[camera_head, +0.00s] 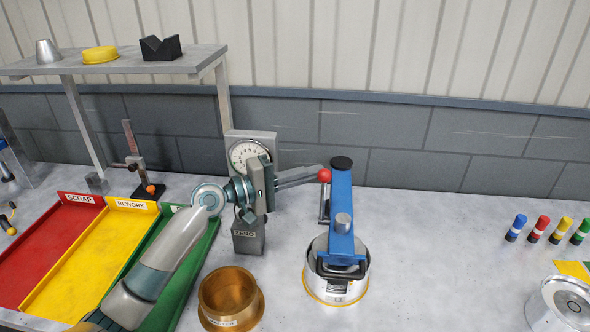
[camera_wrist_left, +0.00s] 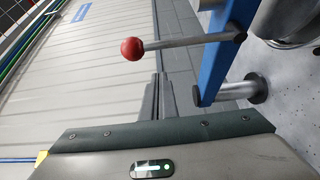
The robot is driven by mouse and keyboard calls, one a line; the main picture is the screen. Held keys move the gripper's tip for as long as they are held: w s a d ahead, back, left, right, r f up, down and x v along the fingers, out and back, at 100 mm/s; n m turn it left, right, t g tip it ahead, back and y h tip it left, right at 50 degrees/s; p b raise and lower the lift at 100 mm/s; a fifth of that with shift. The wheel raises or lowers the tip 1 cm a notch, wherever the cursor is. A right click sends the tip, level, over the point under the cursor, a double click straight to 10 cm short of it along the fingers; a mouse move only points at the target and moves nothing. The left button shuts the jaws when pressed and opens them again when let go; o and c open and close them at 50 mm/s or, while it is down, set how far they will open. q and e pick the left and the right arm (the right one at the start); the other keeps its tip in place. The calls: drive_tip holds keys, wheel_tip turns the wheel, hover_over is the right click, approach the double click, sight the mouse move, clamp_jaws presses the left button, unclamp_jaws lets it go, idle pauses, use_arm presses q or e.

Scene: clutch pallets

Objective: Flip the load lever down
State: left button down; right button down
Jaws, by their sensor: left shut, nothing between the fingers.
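The load lever is a thin grey rod with a red ball knob (camera_head: 323,175) on the left side of a blue press frame (camera_head: 342,200). In the left wrist view the lever rod (camera_wrist_left: 190,42) and its red ball (camera_wrist_left: 132,48) show clearly, and the rod joins the blue frame (camera_wrist_left: 222,50). The lever stands upright, ball at the top. My left gripper (camera_head: 320,172) is shut and empty, its fingertips close to the ball in the head view. In the left wrist view the fingertips (camera_wrist_left: 158,80) appear just below the rod, with a visible gap. My right gripper is not in view.
The frame stands on a round metal base (camera_head: 358,285). A dial gauge stand (camera_head: 249,240) is behind my left gripper. A brass cup (camera_head: 230,298) stands in front. Red, yellow and green trays (camera_head: 45,250) lie left.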

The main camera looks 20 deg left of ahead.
sight(323, 198)
use_arm(q)
drive_tip(key=s, duration=0.1)
drive_tip(key=s+d+p, duration=0.1)
drive_tip(key=s+p, duration=0.1)
drive_tip(key=shift+s+d+f, duration=0.1)
drive_tip(key=shift+s+d, duration=0.15)
drive_tip(key=shift+s+d+b, duration=0.1)
drive_tip(key=shift+d+b, duration=0.05)
drive_tip(key=shift+b, duration=0.15)
